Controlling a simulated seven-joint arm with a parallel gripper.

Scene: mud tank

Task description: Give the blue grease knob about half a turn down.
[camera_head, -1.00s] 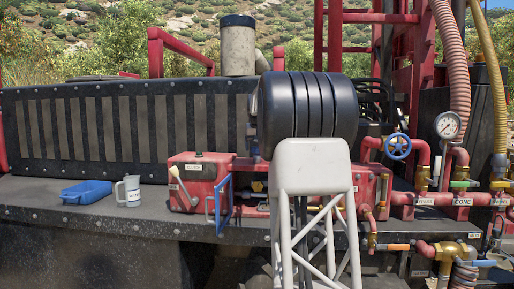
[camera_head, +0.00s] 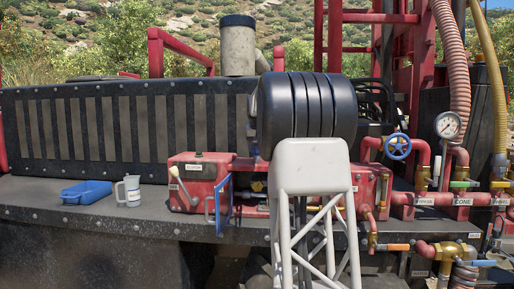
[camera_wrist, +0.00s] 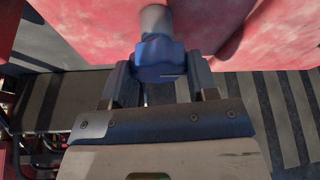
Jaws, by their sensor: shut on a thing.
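The blue grease knob (camera_wrist: 160,60) shows in the wrist view at the upper middle, on a pale round stem that comes out of a red housing (camera_wrist: 85,25). My gripper (camera_wrist: 160,80) has its two dark fingers on either side of the knob and is shut on it. In the head view my own arm hides the knob and my gripper. The red box (camera_head: 195,168) stands on the deck, partly behind my arm, with a blue-framed door (camera_head: 224,200) swung open on its front.
A blue tray (camera_head: 87,192) and a grey jug (camera_head: 129,190) stand on the deck (camera_head: 60,213) at the left. At the right are red pipes with a blue handwheel (camera_head: 398,146), a pressure gauge (camera_head: 448,125) and several small valve levers.

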